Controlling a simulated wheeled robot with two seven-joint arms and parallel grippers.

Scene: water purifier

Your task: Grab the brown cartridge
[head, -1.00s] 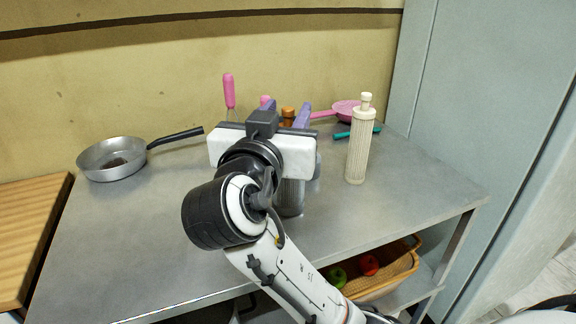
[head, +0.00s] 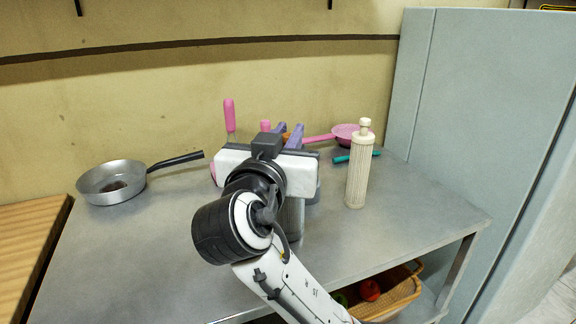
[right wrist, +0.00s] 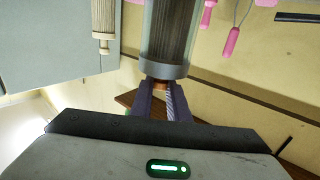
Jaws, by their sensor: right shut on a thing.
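My right gripper (head: 289,132) is over the middle of the metal table, its purple fingers close together. In the right wrist view the fingers (right wrist: 162,98) are shut on the small brown top (right wrist: 159,84) of the brown cartridge. The cartridge's ribbed body (right wrist: 170,30) shows there inside a clear cylinder with a grey end ring (right wrist: 163,68). In the head view only a sliver of the brown top (head: 286,137) shows between the fingers; my arm hides most of the cartridge and the grey housing (head: 291,218). My left gripper is not in view.
A cream cartridge (head: 356,180) stands upright on the table (head: 400,215) at right. A pan (head: 95,188) is at left. A basket (head: 405,293) is below. The front right tabletop is clear.

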